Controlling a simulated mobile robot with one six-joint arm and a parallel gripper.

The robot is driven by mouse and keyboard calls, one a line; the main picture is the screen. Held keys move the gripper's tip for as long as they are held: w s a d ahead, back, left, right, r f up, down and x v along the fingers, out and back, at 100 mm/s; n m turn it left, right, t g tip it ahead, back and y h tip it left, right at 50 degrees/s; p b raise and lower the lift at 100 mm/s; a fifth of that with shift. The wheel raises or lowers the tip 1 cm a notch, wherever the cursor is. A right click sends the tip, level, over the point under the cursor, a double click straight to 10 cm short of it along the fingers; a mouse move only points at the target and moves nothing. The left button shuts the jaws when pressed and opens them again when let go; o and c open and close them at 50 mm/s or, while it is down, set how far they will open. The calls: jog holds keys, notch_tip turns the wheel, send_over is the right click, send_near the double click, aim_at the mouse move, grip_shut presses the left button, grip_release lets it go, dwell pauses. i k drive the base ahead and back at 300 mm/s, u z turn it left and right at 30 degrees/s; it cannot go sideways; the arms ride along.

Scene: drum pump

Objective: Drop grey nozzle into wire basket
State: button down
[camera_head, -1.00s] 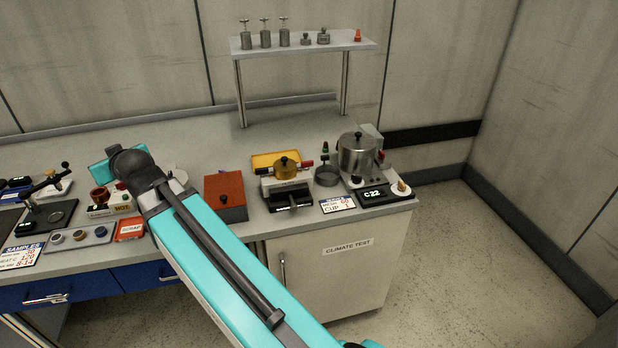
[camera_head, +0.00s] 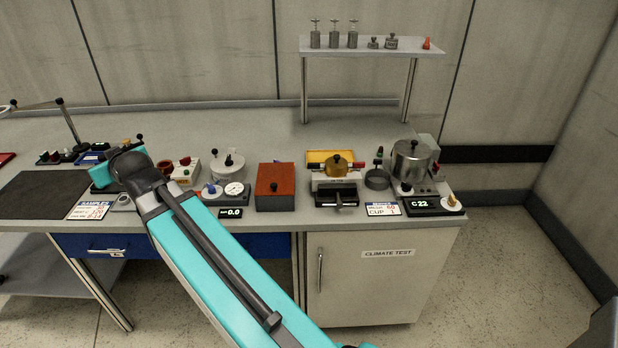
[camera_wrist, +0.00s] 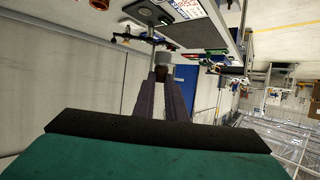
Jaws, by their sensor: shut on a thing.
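In the wrist view my gripper (camera_wrist: 163,80) is shut on a small grey piece (camera_wrist: 165,59) with a darker brown lower part, held at the fingertips. It appears to be the grey nozzle, but it is small and its shape is unclear. In the head view my arm reaches over the bench's front left part, and its own wrist hides the gripper and the held piece. I cannot make out a wire basket for certain in either view.
The grey bench (camera_head: 260,135) carries an orange-brown box (camera_head: 275,187), a steel pot (camera_head: 412,160), a white gauge unit (camera_head: 233,189) and a dark mat (camera_head: 40,195). A raised shelf (camera_head: 372,47) stands at the back. Open floor lies in front and at right.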

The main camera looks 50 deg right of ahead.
aim_at(384, 184)
jog(key=z, duration=0.05)
jog(key=i, duration=1)
jog(key=u, duration=0.05)
